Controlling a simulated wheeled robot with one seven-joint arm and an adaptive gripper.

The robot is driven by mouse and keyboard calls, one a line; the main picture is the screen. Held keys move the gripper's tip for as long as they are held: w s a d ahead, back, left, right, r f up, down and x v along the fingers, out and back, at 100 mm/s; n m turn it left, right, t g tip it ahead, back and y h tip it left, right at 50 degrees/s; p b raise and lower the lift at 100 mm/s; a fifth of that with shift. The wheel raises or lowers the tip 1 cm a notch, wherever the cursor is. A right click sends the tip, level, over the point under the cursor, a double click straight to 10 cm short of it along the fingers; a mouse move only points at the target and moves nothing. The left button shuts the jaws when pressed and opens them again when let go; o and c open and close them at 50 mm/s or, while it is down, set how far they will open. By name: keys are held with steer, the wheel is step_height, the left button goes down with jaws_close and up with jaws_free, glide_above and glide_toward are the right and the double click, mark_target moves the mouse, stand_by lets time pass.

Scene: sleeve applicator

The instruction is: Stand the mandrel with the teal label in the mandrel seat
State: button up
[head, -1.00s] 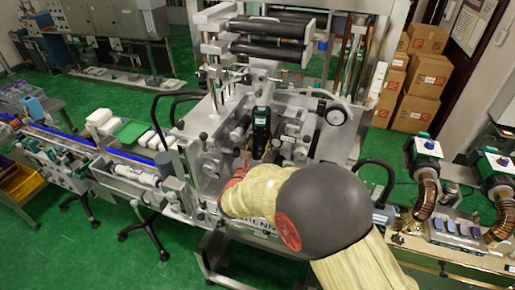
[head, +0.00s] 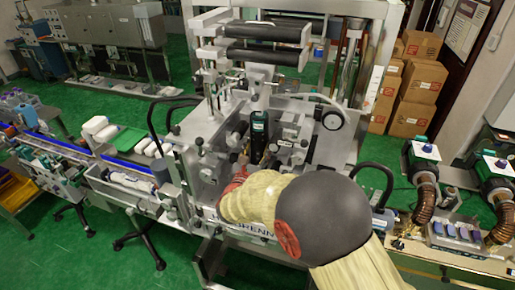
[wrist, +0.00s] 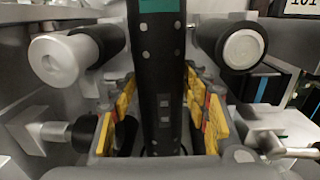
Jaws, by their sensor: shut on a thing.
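The mandrel with the teal label (head: 259,128) is a tall black block standing upright in the middle of the steel machine. In the wrist view the black mandrel (wrist: 161,75) fills the centre, with the teal label's lower edge at the top. My gripper (wrist: 160,115) is shut on it, with yellow-padded fingers at both sides. In the head view my arm hides most of the gripper. The mandrel seat cannot be made out; the mandrel's lower end is hidden by the gripper, and I cannot tell whether it touches anything below.
Grey rollers, one left (wrist: 65,58) and one right (wrist: 243,46), flank the mandrel closely. Black rollers (head: 262,54) are higher up behind. A conveyor (head: 75,150) lies left.

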steer(key=shift+f+b, duration=0.15)
steer(key=shift+b, duration=0.15)
stand_by(0.4)
steer(key=o, duration=1.7)
steer(key=shift+f, duration=0.1)
steer(key=shift+f, duration=0.1)
steer(key=shift+s, duration=0.1)
steer(key=v, duration=1.4)
steer(key=p+v, duration=0.1)
steer(key=v, duration=0.7)
steer(key=shift+a, duration=0.35)
